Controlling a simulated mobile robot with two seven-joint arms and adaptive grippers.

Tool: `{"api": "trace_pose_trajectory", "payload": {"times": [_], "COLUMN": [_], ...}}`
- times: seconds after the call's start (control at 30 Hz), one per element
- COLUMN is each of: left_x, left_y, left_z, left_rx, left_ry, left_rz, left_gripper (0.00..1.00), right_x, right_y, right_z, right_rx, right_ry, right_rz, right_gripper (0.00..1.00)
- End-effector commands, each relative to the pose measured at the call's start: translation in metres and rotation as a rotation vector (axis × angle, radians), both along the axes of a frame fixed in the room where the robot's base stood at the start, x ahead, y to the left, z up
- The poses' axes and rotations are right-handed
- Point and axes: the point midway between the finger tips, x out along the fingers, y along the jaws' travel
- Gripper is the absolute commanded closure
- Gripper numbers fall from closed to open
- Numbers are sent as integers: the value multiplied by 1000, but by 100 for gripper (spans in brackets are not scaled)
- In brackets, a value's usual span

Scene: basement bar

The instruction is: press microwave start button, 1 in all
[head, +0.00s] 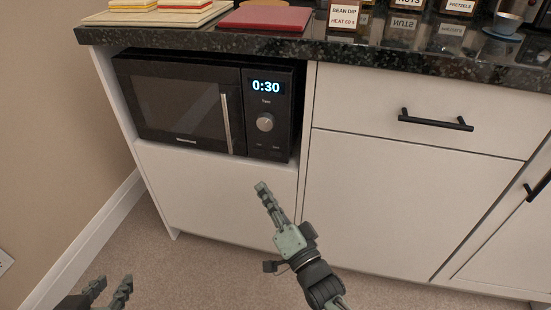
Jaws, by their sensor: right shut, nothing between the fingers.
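The black microwave (180,100) sits in an open niche under the counter with its door shut. Its control panel (282,95) has a lit display (266,87) reading 0:30 and a round silver knob (265,122). Small faint markings sit low on the panel, below the knob; they are too small to read, so I cannot tell which is the start button. My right gripper (262,187) is shut and empty, below and in front of the panel, apart from the microwave. My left gripper (112,283) is at the bottom left, its fingers apart and empty.
A dark stone counter (250,43) overhangs the microwave. It holds a red board (266,18), a bean dip label (343,17), jars and a metal cup. White cabinet fronts with black handles (436,120) lie to the right. A wall (50,120) stands at left; carpet is clear.

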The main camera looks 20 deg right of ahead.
Motion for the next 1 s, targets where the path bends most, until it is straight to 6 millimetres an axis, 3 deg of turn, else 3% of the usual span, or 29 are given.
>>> {"api": "trace_pose_trajectory", "payload": {"times": [0.57, 1.0], "left_x": [5, 29], "left_y": [-8, -45], "left_z": [7, 52], "left_rx": [-17, -115], "left_ry": [-45, -293], "left_rz": [-13, -80], "left_gripper": [70, 70], "right_x": [5, 33], "right_y": [-2, -21], "right_z": [3, 2], "right_rx": [15, 14], "right_ry": [-19, -18], "right_rz": [4, 4], "right_gripper": [100, 100]}}
